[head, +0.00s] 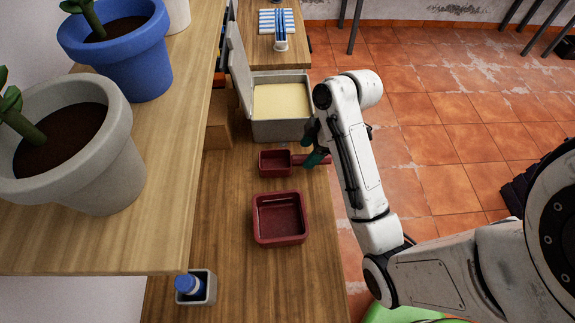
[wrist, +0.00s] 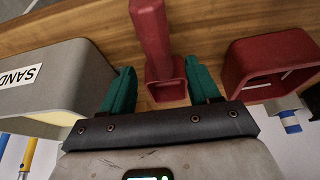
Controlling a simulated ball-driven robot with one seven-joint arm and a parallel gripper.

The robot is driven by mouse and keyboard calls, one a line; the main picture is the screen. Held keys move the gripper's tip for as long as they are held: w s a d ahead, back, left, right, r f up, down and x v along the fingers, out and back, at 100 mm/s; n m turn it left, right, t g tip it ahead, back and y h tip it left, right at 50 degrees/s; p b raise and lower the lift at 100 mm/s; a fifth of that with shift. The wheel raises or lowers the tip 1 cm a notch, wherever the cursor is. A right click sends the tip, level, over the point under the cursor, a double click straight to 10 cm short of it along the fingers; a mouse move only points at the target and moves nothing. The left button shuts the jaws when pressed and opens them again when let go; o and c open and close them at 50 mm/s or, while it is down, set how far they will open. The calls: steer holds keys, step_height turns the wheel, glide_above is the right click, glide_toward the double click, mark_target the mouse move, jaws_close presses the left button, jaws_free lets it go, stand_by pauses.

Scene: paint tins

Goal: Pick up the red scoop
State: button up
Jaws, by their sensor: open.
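The red scoop (head: 275,163) lies on the wooden bench, its square cup to the left and its handle pointing right towards my gripper (head: 319,155). In the wrist view, my gripper (wrist: 160,68) is open, with one teal finger on each side of the scoop (wrist: 151,35). I see a gap between each finger and the scoop there. Whether the fingers are level with the handle is hard to tell. In the head view, a finger partly covers the handle.
A red square tray (head: 262,240) sits nearer on the bench. A grey open-lidded bin (head: 280,131) of pale yellow material stands just beyond the scoop; its side reads "SAND" in the wrist view. A shelf with potted plants overhangs the left. A blue-capped bottle (head: 188,284) stands in a small holder.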

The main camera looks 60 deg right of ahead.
mark_target(304, 157)
steer(key=shift+b+x, duration=1.15)
steer(key=shift+x, duration=1.15)
steer(key=shift+c, duration=0.2)
steer(key=shift+a+r, duration=0.1)
steer(key=c, duration=1.1)
